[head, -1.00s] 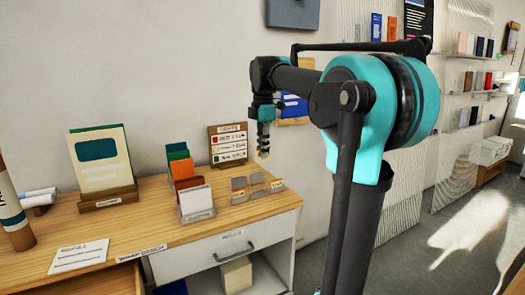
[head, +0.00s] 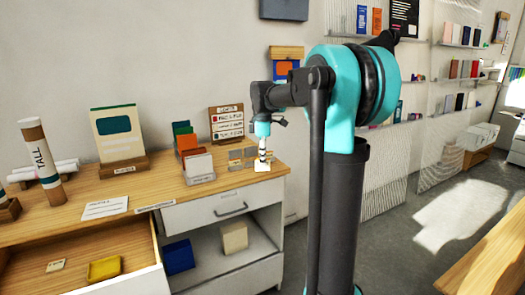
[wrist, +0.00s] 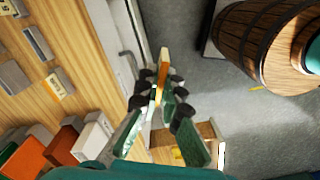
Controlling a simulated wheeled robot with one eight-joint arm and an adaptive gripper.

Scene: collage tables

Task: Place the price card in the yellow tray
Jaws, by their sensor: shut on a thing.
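My gripper (head: 264,153) points down at the right end of the wooden table and is shut on a pale price card (head: 262,167). In the wrist view the card (wrist: 163,68) is seen nearly edge-on between the fingertips (wrist: 157,95), so its print is hidden. The yellow tray (head: 104,268) sits in the open drawer at the lower left, well to the left of and below my gripper. A small yellow patch, likely the tray, shows in the wrist view (wrist: 178,153).
The open drawer (head: 148,285) also holds a small labelled card (head: 55,265). On the table (head: 150,185) stand a card rack (head: 198,166), a display card (head: 115,135), a "TALL" tube (head: 42,160) and a price board (head: 227,123). A barrel (wrist: 258,45) stands on the floor in the wrist view.

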